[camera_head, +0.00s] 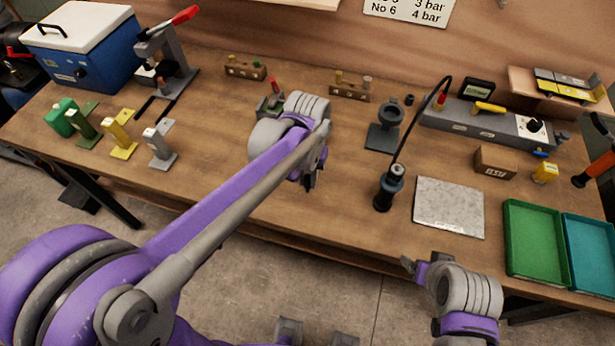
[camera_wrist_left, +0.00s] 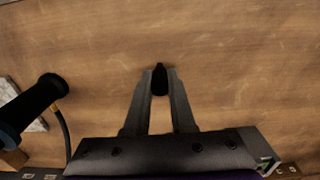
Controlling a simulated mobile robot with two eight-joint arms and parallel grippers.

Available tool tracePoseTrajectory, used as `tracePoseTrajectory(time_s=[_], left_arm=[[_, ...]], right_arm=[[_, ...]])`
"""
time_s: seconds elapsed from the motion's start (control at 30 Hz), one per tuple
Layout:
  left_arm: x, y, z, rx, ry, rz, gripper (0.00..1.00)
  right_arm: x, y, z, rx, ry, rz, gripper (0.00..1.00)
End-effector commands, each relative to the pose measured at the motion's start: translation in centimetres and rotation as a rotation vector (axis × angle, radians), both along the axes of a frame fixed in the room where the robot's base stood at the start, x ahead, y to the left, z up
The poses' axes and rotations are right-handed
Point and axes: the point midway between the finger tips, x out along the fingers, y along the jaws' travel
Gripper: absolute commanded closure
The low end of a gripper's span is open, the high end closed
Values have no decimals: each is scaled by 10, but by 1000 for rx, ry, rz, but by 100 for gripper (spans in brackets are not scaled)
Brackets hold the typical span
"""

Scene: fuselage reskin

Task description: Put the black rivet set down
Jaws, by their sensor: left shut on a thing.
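My left gripper (camera_head: 309,186) is over the front middle of the wooden bench. In the left wrist view, its two fingers (camera_wrist_left: 160,88) are closed on the small black rivet set (camera_wrist_left: 160,80), whose dark rounded end shows between the fingertips. Bare wood lies below it; whether the set touches the bench, I cannot tell. In the head view the set is hard to make out against the fingers. My right gripper (camera_head: 412,267) hangs in front of the bench edge at lower right, small and seen side-on; its finger gap is unclear.
A black and blue hand tool (camera_head: 386,190) with a cable stands right of my left gripper, beside a pale slab (camera_head: 449,207). A dark stand (camera_head: 383,137) is behind it. Rivet blocks (camera_head: 349,93) stand at the back. Green (camera_head: 509,240) and teal trays (camera_head: 573,255) lie right.

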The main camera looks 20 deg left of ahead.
Motion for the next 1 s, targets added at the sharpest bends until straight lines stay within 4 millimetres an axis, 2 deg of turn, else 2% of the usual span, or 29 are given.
tracePoseTrajectory(time_s=[0.07,0.1,0.23,0.53,0.67,0.77,1.0], left_arm=[[0,0,-4,0,1,0,100],[0,0,-3,0,0,0,72],[0,0,-3,0,0,0,49],[0,0,-1,0,0,0,47],[0,0,9,0,0,0,47],[0,0,26,0,0,0,47],[0,0,79,0,-1,0,47]], right_arm=[[-1,0,-3,0,2,0,18],[-1,0,-3,0,2,0,18],[-1,0,-2,0,1,0,18],[0,0,-1,0,1,0,18],[1,0,2,0,-1,0,18],[1,0,4,0,-3,0,18],[3,0,10,0,-7,0,18]])
